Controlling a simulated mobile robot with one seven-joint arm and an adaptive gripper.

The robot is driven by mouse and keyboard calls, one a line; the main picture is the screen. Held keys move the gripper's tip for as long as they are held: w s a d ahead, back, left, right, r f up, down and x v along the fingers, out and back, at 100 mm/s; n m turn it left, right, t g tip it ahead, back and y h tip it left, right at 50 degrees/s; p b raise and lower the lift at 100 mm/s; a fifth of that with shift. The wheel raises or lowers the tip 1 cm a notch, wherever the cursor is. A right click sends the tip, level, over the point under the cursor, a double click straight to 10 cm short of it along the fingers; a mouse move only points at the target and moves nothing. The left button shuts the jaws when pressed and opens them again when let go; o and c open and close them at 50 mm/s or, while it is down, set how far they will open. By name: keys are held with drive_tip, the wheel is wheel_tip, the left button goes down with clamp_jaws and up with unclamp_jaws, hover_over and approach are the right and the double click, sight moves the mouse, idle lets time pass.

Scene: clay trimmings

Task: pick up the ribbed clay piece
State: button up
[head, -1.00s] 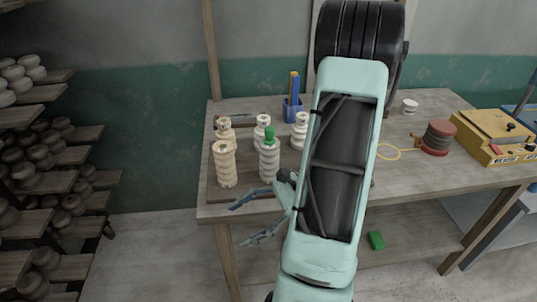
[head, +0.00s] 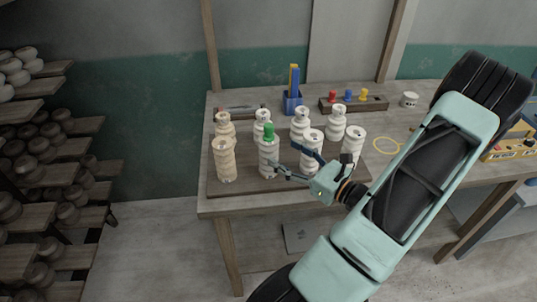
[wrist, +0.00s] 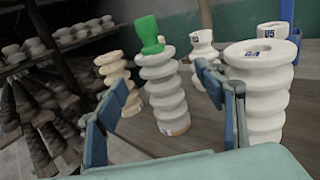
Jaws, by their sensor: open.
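Several ribbed clay pieces stand upright in two rows on a board (head: 240,188); which one is meant I cannot tell. The front row holds a tan piece (head: 225,163), a white one with a green plug (head: 268,160) in its top, and two more white ones (head: 312,140) (head: 353,140). My gripper (head: 287,160) is open and empty, its fingers pointing at the green-plugged piece. In the wrist view that piece (wrist: 165,95) shows between the fingertips, beyond them. The right finger is in front of the piece marked G4 (wrist: 265,100). Contact is unclear.
Behind stand a blue holder (head: 292,105), a dark block with coloured knobs (head: 355,103) and a white tub (head: 409,100). A yellow loop (head: 386,146) lies right of the board. Shelves with round clay pieces (head: 65,190) stand at the left. Neighbouring ribbed pieces are close together.

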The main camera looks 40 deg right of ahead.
sight(269, 145)
drive_tip(key=w, duration=0.2)
drive_tip(key=w+p, duration=0.1)
drive_tip(key=w, duration=0.1)
drive_tip(key=w+a, duration=0.1)
drive_tip(key=w, duration=0.1)
drive_tip(key=shift+w+a+f, duration=0.1)
drive_tip(key=shift+w+f, duration=0.05)
drive_tip(key=shift+w, duration=0.2)
clamp_jaws()
